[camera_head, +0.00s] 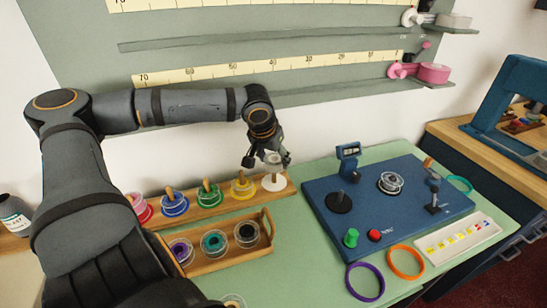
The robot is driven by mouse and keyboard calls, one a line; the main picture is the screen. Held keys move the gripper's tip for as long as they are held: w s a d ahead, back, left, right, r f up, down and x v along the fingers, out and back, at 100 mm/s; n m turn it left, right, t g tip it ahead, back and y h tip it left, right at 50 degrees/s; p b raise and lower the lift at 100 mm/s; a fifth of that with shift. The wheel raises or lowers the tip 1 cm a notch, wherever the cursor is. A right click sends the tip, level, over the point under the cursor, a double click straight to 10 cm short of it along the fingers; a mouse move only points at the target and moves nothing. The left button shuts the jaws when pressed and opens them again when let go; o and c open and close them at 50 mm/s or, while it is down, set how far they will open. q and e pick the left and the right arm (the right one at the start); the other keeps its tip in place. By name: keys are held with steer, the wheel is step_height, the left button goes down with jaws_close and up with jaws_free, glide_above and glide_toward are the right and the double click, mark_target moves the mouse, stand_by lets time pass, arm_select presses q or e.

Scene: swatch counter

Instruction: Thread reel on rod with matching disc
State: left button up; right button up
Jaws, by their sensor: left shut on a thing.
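A wooden rack (213,207) holds a row of upright rods with coloured discs. The pink, blue (174,205), green (208,193) and yellow (243,187) places appear to carry clear-rimmed reels. At the right end is a white disc (274,183). My left gripper (268,161) is directly above the white disc, pointing down, and is shut on a small whitish thing that looks like a reel (272,157). The gripper partly hides it, and I cannot tell whether it is around the rod. My right gripper is not in view.
A wooden tray (224,259) in front holds purple, teal and black reels. A blue machine base (330,206) with a clear spool (390,182) stands right. Purple (365,282) and orange (405,262) rings lie before it. Another reel (235,301) shows at the bottom edge.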

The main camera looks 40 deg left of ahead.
arm_select(q)
steer(key=o, duration=1.1)
steer(key=shift+o, duration=0.3)
step_height(320, 180, up, 7)
steer(key=p, duration=0.8)
